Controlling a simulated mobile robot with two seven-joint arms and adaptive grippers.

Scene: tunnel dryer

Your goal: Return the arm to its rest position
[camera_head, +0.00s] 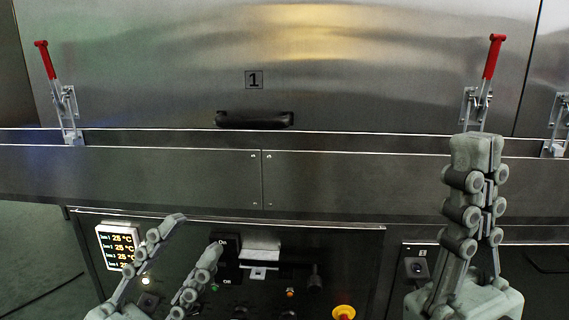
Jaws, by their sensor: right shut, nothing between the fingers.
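My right gripper (477,150) points upward at the right of the head view. Its fingers are together and empty. Its tips appear just below the right toggle clamp with a red handle (494,58), overlapping the clamp's base in the picture; I cannot tell whether they touch. That red handle stands up, tilted slightly right. My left gripper (197,232) is at the lower left in front of the control panel, its two fingers apart with nothing between them.
The steel door (360,75) marked 1 has a black handle (254,119). A left clamp with an upright red handle (46,60) is on its other side. A ledge (150,170) runs below. The control panel has a temperature display (118,246) and a yellow-and-red button (343,312).

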